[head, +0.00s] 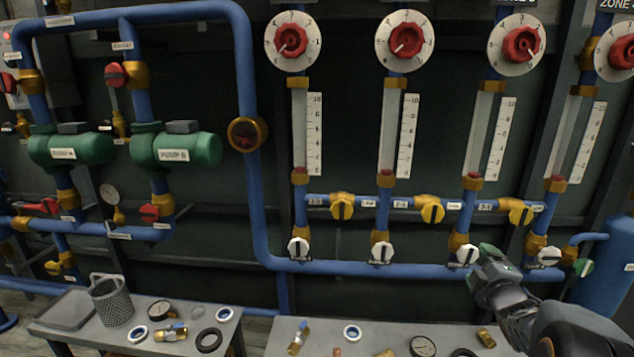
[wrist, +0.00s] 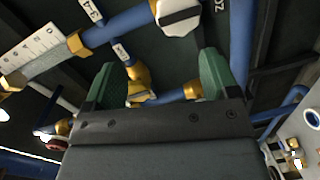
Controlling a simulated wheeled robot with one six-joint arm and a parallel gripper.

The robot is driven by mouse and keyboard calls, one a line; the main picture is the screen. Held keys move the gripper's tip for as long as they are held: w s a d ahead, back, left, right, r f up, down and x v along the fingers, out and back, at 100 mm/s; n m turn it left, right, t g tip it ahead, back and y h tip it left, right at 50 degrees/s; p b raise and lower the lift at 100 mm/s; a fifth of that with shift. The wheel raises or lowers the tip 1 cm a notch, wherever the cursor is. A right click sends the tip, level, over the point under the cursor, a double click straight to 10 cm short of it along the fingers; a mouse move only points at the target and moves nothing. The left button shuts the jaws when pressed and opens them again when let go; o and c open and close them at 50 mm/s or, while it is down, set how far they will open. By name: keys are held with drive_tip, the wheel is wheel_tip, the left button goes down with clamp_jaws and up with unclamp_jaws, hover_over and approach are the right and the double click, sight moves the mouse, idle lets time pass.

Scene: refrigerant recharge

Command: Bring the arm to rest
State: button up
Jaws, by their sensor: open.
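My gripper (head: 484,262) is in the lower right of the head view, in front of the lower blue pipe. It is close by the white-handled valve (head: 466,254) under the third gauge column; the head view does not show whether they touch. In the wrist view my gripper (wrist: 166,82) has its two green fingers spread wide, with nothing held between them. Beyond the fingers are a blue pipe and brass fittings (wrist: 140,78). A white round knob (wrist: 178,14) lies beyond the fingertips, at the top of the wrist view.
Red-knobbed dials (head: 407,40) top the gauge columns. Yellow valves (head: 432,212) link them. Green pumps (head: 186,150) are at left. Two benches, one at left (head: 75,338) and one in the middle (head: 282,338), hold loose fittings and rings. A blue tank (head: 608,270) stands at far right.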

drive_tip(key=s+a+r+m+g+p, duration=0.1)
drive_tip(key=a+r+m+g+p, duration=0.3)
drive_tip(key=r+p, duration=0.7)
drive_tip(key=s+a+r+m+g+y+p, duration=0.1)
drive_tip(key=s+a+r+m+g+p, duration=0.3)
drive_tip(key=s+a+r+p, duration=0.4)
drive_tip(key=s+a+r+m+g+y+p, duration=0.2)
drive_tip(key=s+a+r+m+g+p, duration=0.2)
drive_tip(key=s+a+r+p, duration=0.4)
drive_tip(key=a+r+m+p, duration=0.1)
drive_tip(key=a+r+p, duration=0.3)
drive_tip(key=p, duration=0.5)
drive_tip(key=shift+s+a+r+g+y, duration=0.15)
drive_tip(key=shift+s+r+g+y, duration=0.05)
drive_tip(key=shift+s+g+y, duration=0.1)
drive_tip(key=shift+s+a+m, duration=0.3)
drive_tip(key=shift+c, duration=0.2)
